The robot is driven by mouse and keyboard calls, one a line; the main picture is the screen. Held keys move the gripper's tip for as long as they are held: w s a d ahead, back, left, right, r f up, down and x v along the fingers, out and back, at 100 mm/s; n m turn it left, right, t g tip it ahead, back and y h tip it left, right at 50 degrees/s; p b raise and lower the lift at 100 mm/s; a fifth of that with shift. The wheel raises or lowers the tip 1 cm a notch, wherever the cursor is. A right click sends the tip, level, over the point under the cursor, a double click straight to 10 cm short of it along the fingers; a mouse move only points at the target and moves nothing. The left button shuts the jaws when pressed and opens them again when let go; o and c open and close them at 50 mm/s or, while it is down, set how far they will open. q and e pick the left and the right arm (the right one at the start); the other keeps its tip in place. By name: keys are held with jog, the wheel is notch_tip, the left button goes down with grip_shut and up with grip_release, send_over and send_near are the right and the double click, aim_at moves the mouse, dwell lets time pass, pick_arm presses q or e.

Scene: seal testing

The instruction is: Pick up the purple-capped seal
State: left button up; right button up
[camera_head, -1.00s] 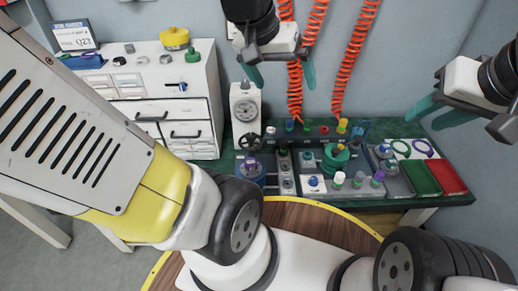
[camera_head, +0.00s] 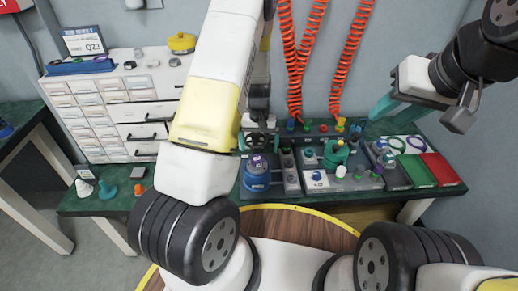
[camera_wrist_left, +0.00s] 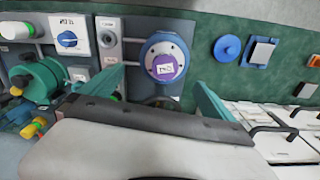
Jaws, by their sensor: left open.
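A round blue fixture with a purple cap on top (camera_head: 257,163) stands on the dark green bench, left of the middle. In the left wrist view the purple cap (camera_wrist_left: 165,67) carries a white label and sits in the white ring of the blue fixture. My left gripper (camera_head: 259,141) is right above and behind it in the head view. Its teal fingers (camera_wrist_left: 155,90) are apart and empty, one either side of the cap in the picture, not touching it. My right gripper (camera_head: 392,108) hangs open and empty over the bench's right part.
A white drawer cabinet (camera_head: 110,105) stands left. Orange coiled hoses (camera_head: 347,62) hang behind.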

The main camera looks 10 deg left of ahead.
aim_at(257, 158)
pick_arm(q)
jog(key=f, duration=0.7)
jog(key=shift+s+a+f, duration=0.25)
jog(key=shift+s+a, duration=0.1)
jog(key=shift+a, duration=0.05)
jog(key=shift+f, duration=0.6)
jog(key=shift+w, duration=0.1)
jog(key=c, duration=2)
jog(key=shift+r, duration=0.1)
jog(key=shift+r, duration=0.75)
notch_tip(257, 158, up, 2)
jog(key=shift+r, duration=0.15)
jog(key=s+d+r, duration=0.1)
jog(key=s+d, duration=0.2)
jog(key=s, duration=0.4)
jog(key=s+d, duration=0.4)
jog(key=s, duration=0.3)
jog(key=shift+s+a+r, duration=0.1)
jog(key=shift+s+r, duration=0.05)
jog(key=shift+r, duration=1.15)
jog(key=shift+s+a+r, duration=0.1)
jog(key=shift+r, duration=1.2)
